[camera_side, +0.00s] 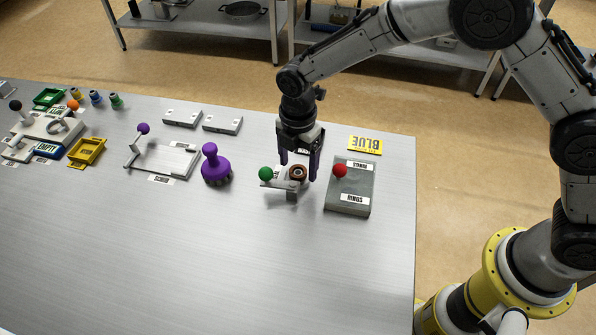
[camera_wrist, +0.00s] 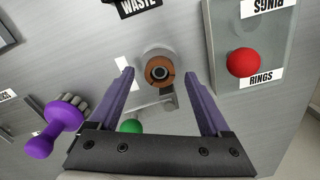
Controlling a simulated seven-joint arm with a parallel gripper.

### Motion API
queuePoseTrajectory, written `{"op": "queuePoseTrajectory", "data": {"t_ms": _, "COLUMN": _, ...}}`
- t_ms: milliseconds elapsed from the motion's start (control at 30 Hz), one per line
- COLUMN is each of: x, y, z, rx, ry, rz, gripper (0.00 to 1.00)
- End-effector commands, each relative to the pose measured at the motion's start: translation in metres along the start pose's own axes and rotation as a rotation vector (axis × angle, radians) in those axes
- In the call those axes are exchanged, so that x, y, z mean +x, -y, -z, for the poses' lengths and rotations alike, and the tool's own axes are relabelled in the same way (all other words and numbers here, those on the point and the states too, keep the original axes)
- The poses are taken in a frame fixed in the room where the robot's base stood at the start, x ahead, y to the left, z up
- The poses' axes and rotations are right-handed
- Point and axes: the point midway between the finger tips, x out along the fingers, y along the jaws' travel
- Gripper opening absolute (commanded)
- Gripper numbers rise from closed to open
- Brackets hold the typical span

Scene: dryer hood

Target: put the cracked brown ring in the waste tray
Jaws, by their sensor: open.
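A brown ring (camera_side: 298,172) with a dark centre sits on a small pale fixture (camera_side: 292,185) that has a green knob (camera_side: 265,174). In the wrist view the ring (camera_wrist: 160,69) shows a dark mark on its lower edge. My gripper (camera_side: 299,172) is open and points down, its purple fingers on either side of the ring; contact cannot be made out. In the wrist view the fingertips (camera_wrist: 158,77) are apart with the ring between and just beyond them. A black WASTE label (camera_wrist: 135,6) is cut off at the top edge; I cannot make out the waste tray itself.
A grey box (camera_side: 347,190) with RINGS labels and a red knob (camera_side: 340,170) stands close on the right. A purple knobbed tool (camera_side: 214,165) stands on the left. Farther left are a plate fixture (camera_side: 165,160) and a yellow tray (camera_side: 86,152). The table's front is clear.

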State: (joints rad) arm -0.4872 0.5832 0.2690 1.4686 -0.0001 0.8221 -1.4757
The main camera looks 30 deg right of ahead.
Motion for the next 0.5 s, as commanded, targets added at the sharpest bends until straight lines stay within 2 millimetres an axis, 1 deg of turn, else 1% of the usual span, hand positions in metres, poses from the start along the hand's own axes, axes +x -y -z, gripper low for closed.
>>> {"op": "queuePoseTrajectory", "data": {"t_ms": 33, "x": 0.0054, "y": 0.0002, "z": -0.0001, "rx": 0.0, "ry": 0.0, "rz": 0.001, "gripper": 0.81}}
{"op": "queuePoseTrajectory", "data": {"t_ms": 100, "x": 0.0091, "y": 0.0002, "z": -0.0001, "rx": 0.0, "ry": 0.0, "rz": 0.001, "gripper": 0.81}}
{"op": "queuePoseTrajectory", "data": {"t_ms": 333, "x": 0.0099, "y": -0.0001, "z": -0.0001, "rx": 0.0, "ry": 0.0, "rz": -0.001, "gripper": 0.81}}
{"op": "queuePoseTrajectory", "data": {"t_ms": 367, "x": 0.0098, "y": -0.0001, "z": -0.0001, "rx": 0.0, "ry": 0.0, "rz": -0.001, "gripper": 0.78}}
{"op": "queuePoseTrajectory", "data": {"t_ms": 500, "x": 0.0096, "y": -0.0002, "z": -0.0001, "rx": 0.0, "ry": 0.0, "rz": -0.001, "gripper": 0.52}}
